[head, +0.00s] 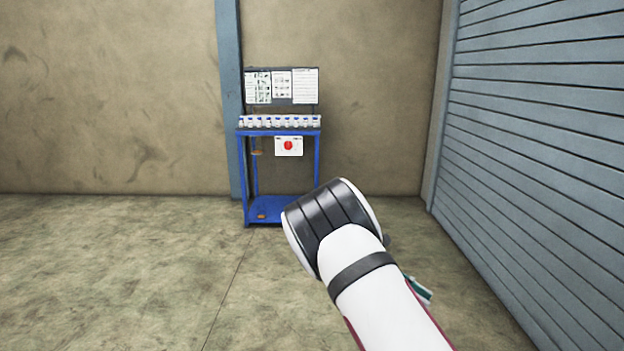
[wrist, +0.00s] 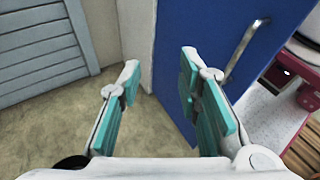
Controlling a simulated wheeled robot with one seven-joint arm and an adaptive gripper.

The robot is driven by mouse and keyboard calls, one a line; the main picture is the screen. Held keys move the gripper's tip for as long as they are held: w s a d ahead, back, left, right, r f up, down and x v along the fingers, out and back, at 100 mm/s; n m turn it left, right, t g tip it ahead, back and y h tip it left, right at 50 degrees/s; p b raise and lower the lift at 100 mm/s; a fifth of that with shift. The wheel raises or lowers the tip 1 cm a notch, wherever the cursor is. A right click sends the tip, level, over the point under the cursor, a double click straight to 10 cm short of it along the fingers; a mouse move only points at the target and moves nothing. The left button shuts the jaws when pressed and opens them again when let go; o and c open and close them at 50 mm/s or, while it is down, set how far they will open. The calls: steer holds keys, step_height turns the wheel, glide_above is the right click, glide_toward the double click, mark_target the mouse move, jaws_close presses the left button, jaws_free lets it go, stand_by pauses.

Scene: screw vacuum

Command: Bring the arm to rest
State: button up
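My arm rises from the bottom right of the head view, with its white and dark grey elbow in front of the floor. My gripper (wrist: 157,88) shows in the wrist view. Its two teal-padded fingers stand apart, with floor and wall visible between them and nothing held. In the head view the gripper is mostly hidden behind my arm; only a small teal piece shows at its right edge.
A blue stand (head: 279,133) with a row of small white-capped containers (head: 279,122) and pinned sheets (head: 282,85) is against the back wall. A grey shutter (head: 540,130) lines the right. A blue door (wrist: 215,40) with a metal handle (wrist: 245,52) is close beyond my right finger. Floor at left is clear.

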steer(key=s+d+r+m+y, duration=0.25)
steer(key=s+r+y, duration=0.25)
steer(key=s+r, duration=0.35)
steer(key=s+r+m+t+y, duration=0.2)
steer(key=s+r, duration=0.1)
steer(key=s, duration=0.3)
steer(key=s+a+r+m+t+y, duration=0.1)
steer(key=s+r+m+t+y, duration=0.1)
steer(key=s, duration=0.5)
steer(key=s+a+r+m+t+y, duration=0.1)
steer(key=s+r+m+y, duration=0.1)
steer(key=s+r, duration=0.2)
steer(key=shift+s+a+t, duration=0.25)
steer(key=shift+s+t, duration=0.15)
steer(key=shift+s, duration=0.75)
steer(key=s+a+f+m+t, duration=0.3)
steer(key=s, duration=0.7)
step_height(320, 180, up, 24)
steer(key=t+p, duration=0.3)
steer(key=p, duration=1.9)
steer(key=shift+w+d+t+y, duration=0.2)
steer(key=shift+t+y, duration=0.1)
steer(key=shift+y, duration=0.1)
steer(key=shift+f, duration=0.1)
steer(key=shift+s, duration=0.1)
